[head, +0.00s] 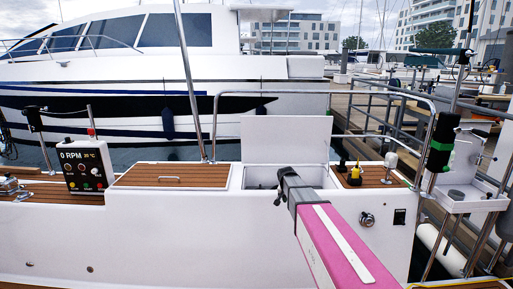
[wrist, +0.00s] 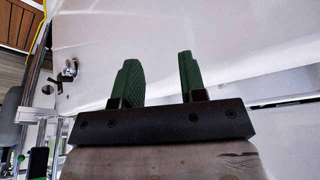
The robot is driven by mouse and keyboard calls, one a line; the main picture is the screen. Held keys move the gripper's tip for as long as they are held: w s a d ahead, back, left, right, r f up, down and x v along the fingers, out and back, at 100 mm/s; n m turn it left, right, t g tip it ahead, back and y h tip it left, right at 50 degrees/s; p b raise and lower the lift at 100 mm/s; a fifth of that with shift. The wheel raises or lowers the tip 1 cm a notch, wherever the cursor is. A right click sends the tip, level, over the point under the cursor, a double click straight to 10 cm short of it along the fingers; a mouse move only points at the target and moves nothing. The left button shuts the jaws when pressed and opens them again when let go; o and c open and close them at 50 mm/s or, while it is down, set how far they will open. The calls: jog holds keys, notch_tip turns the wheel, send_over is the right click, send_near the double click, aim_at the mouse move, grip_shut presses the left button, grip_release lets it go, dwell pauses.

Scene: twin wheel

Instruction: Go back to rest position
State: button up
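My gripper shows in the wrist view (wrist: 162,80) with its two green fingers apart and nothing between them. A white surface lies beyond the fingertips. In the head view my pink arm reaches forward from the bottom right to the open locker (head: 262,176) in the white boat side. My gripper's fingers are hidden in the head view behind the dark end of the arm. I cannot tell whether the gripper touches the locker.
The locker's white lid (head: 284,139) stands upright. A control box (head: 86,166) reading 0 RPM stands at left beside a closed wooden hatch (head: 173,176). A yellow-and-black object (head: 355,174) stands right of the locker. Metal railings (head: 330,94) run behind.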

jog(key=s+d+f+n+g+y, duration=0.1)
jog(key=s+f+n, duration=0.1)
jog(key=s, duration=1.3)
jog(key=s+d+f+n+g+y, duration=0.1)
jog(key=s+f+n+g, duration=0.1)
jog(key=s, duration=1.3)
jog(key=shift+d+f+n, duration=0.15)
jog(key=shift+f+n, duration=0.6)
jog(key=shift+n, duration=0.05)
